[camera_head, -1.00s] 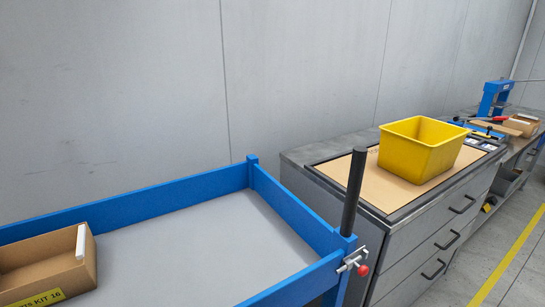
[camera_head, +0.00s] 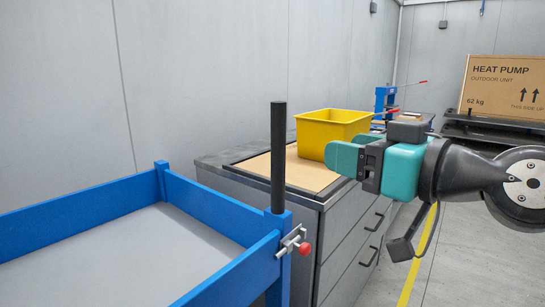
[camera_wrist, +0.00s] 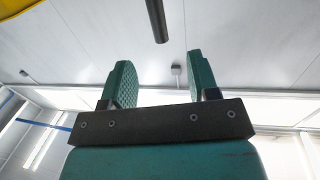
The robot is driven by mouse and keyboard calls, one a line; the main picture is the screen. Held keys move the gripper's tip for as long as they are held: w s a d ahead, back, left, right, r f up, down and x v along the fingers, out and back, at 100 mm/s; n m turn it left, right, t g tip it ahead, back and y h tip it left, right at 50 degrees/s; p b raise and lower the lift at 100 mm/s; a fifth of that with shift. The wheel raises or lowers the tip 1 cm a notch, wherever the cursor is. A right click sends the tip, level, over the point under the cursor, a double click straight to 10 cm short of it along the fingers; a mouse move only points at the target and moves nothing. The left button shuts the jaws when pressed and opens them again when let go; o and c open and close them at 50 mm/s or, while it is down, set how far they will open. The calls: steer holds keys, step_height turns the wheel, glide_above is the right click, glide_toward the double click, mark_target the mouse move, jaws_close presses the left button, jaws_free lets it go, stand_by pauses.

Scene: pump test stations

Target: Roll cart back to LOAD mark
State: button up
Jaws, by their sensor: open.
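The cart (camera_head: 205,218) is a blue-walled tray with a grey bed, at the lower left of the head view. Its black upright handle post (camera_head: 279,155) stands at the near right corner, above a metal latch with a red knob (camera_head: 304,248). My gripper (camera_head: 340,157) is teal, to the right of the post, and points left toward it. In the wrist view my gripper (camera_wrist: 160,85) is open with nothing between its fingers, and the post (camera_wrist: 157,20) shows beyond the fingertips. The two look apart. The LOAD mark is not visible.
A grey drawer cabinet (camera_head: 345,245) with a yellow bin (camera_head: 332,130) on top stands just right of the cart. A yellow floor line (camera_head: 418,255) runs along clear floor. A heat pump carton (camera_head: 505,86) is at the back right.

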mark_target(283, 129)
steer(key=shift+t, duration=0.3)
steer(key=p+x, duration=1)
steer(key=x, duration=0.1)
steer(key=p+x, duration=0.4)
steer(key=x, duration=0.1)
steer(key=shift+w+a+r+p, duration=0.1)
steer(key=shift+w+r+p, duration=0.2)
steer(key=shift+w+p, duration=0.1)
steer(key=shift+w+a+f, duration=0.15)
steer(key=shift+w+a, duration=0.05)
